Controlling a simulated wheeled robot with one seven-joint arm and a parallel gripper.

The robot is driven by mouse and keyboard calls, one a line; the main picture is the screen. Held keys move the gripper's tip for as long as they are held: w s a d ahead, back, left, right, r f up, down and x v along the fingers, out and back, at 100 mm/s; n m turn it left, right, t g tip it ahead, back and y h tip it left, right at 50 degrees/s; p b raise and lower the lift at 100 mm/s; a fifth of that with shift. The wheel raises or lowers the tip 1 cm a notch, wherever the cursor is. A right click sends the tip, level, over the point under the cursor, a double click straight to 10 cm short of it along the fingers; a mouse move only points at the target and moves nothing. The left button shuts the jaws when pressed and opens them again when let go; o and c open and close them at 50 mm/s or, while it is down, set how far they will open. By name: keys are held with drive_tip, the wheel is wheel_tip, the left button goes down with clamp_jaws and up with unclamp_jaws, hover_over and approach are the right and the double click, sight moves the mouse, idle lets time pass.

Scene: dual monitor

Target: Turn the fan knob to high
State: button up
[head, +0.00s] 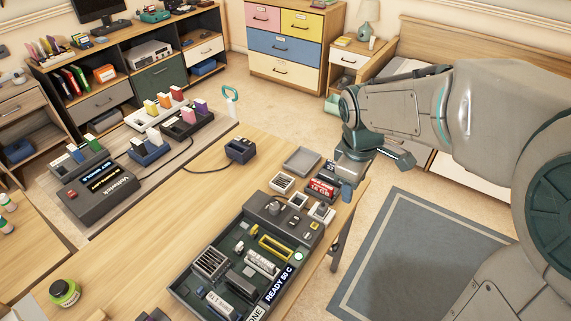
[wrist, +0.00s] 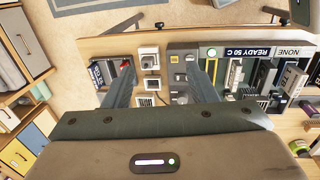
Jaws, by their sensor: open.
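A grey device (head: 262,206) with an open tray of parts stands on the wooden table. I cannot tell which control is the fan knob.
Small white-framed modules (head: 320,212) and a box with red and dark items (head: 322,188) stand close to the device. A grey tray (head: 301,160) and a dark block (head: 240,149) lie farther back. The table's left middle (head: 165,215) is clear.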

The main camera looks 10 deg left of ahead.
drive_tip(key=w+a+f+n+p, duration=0.2)
drive_tip(key=w+a+n, duration=0.3)
drive_tip(key=a+n, duration=0.4)
drive_tip(key=n+g+p, duration=0.2)
drive_tip(key=n+p, duration=0.1)
drive_tip(key=n, duration=0.4)
approach(274, 206)
drive_tip(key=f, duration=0.3)
drive_tip(key=f+p, duration=0.1)
drive_tip(key=f, duration=0.5)
drive_tip(key=shift+s+d+f+p, duration=0.1)
drive_tip(key=shift+s+d+p, duration=0.1)
drive_tip(key=shift+d+p, duration=0.15)
drive_tip(key=c, duration=1)
